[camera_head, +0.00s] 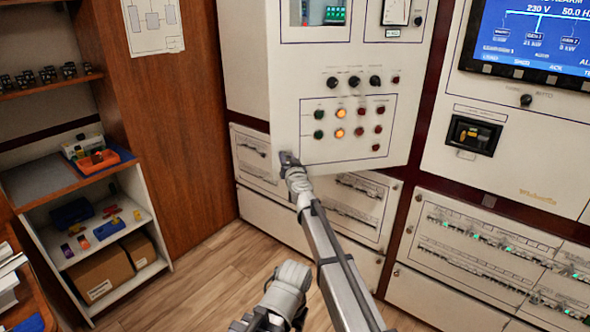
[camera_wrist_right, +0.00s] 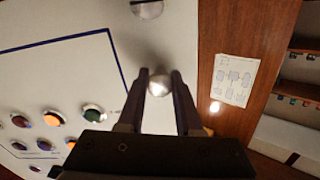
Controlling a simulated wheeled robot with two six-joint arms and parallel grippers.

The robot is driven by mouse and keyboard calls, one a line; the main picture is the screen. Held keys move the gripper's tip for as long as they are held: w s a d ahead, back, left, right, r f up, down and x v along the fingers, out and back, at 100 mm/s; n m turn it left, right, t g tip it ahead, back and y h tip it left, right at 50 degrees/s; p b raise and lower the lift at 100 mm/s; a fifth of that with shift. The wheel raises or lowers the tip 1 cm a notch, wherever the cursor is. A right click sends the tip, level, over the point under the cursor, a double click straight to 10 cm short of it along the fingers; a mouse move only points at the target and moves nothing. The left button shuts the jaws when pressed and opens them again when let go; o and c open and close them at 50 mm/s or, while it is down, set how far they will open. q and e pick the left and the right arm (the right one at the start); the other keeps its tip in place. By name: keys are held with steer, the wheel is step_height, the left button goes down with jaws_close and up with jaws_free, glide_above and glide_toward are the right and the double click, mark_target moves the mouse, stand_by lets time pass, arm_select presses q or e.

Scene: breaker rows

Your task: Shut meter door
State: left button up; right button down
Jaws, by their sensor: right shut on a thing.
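The meter door (camera_head: 285,100) is a large white panel with a gauge, knobs and lit buttons. Its lower edge stands out over the cabinet face behind, so it looks ajar; how far is hard to tell. My right gripper (camera_head: 287,158) is at the door's lower left corner. In the right wrist view its two dark fingers (camera_wrist_right: 161,85) are shut around a round silver knob (camera_wrist_right: 159,83) on the door (camera_wrist_right: 85,75). In the head view the fingers hide the knob.
A wooden partition (camera_head: 170,120) and shelves with boxes (camera_head: 100,275) stand left. Breaker panels (camera_head: 480,240) line the cabinet below and right, with a screen (camera_head: 530,35) at the upper right. Bare wooden floor (camera_head: 200,280) lies in front of the cabinets.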

mark_target(285, 153)
steer(key=shift+m+h, duration=0.5)
steer(key=shift+h, duration=0.2)
steer(key=x, duration=0.5)
steer(key=shift+s+a+r, duration=0.1)
steer(key=shift+s+a, duration=0.05)
steer(key=shift+a, duration=0.15)
steer(key=c, duration=0.6)
jaws_free()
steer(key=shift+d, duration=0.1)
steer(key=shift+v, duration=3.9)
